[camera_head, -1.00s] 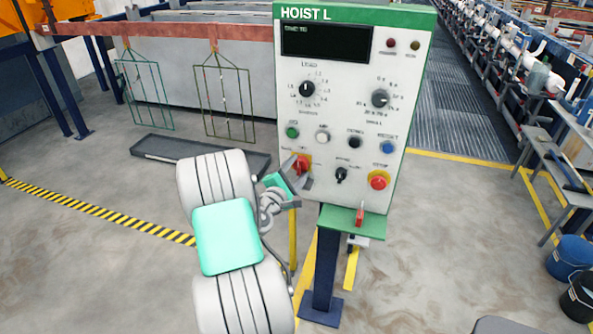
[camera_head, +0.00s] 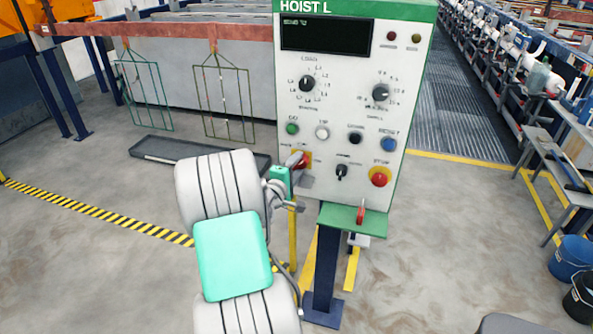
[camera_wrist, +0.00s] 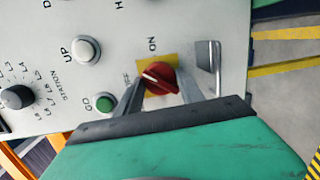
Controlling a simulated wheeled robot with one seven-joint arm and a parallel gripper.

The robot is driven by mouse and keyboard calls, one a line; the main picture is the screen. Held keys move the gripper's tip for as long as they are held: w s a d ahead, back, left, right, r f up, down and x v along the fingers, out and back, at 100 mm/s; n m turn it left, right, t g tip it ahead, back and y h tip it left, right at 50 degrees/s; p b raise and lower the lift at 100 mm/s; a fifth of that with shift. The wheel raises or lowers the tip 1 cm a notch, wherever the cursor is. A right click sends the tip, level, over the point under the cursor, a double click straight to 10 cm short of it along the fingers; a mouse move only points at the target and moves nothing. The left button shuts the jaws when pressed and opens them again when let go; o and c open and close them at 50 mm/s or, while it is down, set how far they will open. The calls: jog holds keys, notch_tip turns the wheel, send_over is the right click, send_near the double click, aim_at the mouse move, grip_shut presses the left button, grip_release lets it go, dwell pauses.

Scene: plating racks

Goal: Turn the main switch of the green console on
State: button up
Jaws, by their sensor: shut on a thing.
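The green-framed console (camera_head: 340,120), headed HOIST L, stands in front of me with a pale panel. Its red main switch (camera_wrist: 158,78) sits on a yellow plate with ON and OFF lettering at the panel's lower left. In the wrist view the knob's white mark seems to point towards the OFF lettering. My gripper (camera_head: 297,175) is at the switch, with one finger on each side of the knob, shut on it. In the head view, the fingers partly hide the red switch (camera_head: 298,161).
A red stop button (camera_head: 379,179) on yellow and a small black selector (camera_head: 341,172) are right of the switch. A green shelf (camera_head: 340,217) with a red item projects below. A low dark tray (camera_head: 165,149) lies on the floor behind my arm.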

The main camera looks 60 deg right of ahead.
jog(key=m+b, duration=0.2)
jog(key=m, duration=0.1)
jog(key=shift+m+t, duration=0.3)
jog(key=m+b, duration=0.3)
jog(key=shift+t+y, duration=0.3)
jog(key=m+b, duration=0.3)
jog(key=shift+r, duration=0.1)
jog(key=shift+r+m+t+b, duration=0.15)
jog(key=shift+m+t+b, duration=0.3)
jog(key=shift+b, duration=0.2)
jog(key=shift+d+r, duration=0.1)
jog(key=shift+r, duration=0.05)
jog(key=o, duration=1.3)
jog(key=shift+o, duration=0.2)
jog(key=shift+s+f, duration=0.1)
jog(key=shift+f, duration=0.15)
